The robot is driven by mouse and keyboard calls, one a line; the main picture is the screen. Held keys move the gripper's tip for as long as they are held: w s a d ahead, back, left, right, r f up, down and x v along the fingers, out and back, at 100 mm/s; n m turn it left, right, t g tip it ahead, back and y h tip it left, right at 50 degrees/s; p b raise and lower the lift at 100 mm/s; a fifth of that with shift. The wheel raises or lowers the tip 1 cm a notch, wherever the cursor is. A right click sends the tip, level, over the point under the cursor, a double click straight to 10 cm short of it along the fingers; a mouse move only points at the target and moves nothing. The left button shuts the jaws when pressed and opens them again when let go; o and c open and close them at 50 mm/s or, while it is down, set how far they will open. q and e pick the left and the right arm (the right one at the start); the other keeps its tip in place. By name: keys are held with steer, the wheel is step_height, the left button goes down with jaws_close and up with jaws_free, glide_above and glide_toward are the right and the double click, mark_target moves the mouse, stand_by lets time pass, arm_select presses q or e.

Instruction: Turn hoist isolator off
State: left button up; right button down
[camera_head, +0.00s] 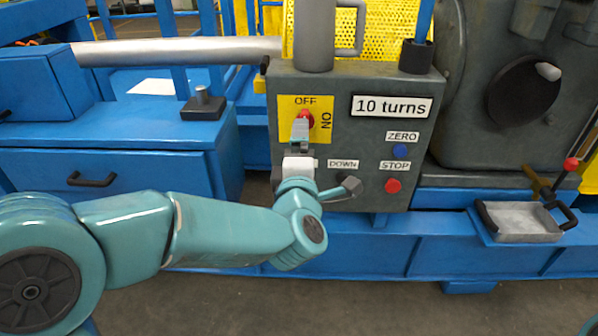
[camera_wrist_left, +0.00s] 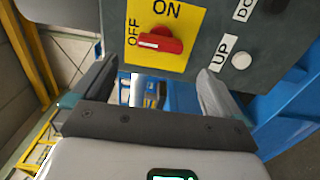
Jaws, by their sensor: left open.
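The hoist isolator is a red rotary handle (camera_head: 307,118) on a yellow plate (camera_head: 286,122) at the left of the grey control box. OFF is printed above it and ON to its right. In the left wrist view the red handle (camera_wrist_left: 164,44) lies level, its white mark at the end towards OFF. My left gripper (camera_head: 300,132) is just in front of the handle's lower part in the head view. In the left wrist view the gripper (camera_wrist_left: 157,70) is open, with the handle beyond the gap between its fingers. Contact is not visible. My right gripper is out of view.
A metal tray (camera_head: 524,224) is at the right.

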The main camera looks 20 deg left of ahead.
arm_select(q)
steer(key=p+v, duration=0.1)
steer(key=v, duration=0.8)
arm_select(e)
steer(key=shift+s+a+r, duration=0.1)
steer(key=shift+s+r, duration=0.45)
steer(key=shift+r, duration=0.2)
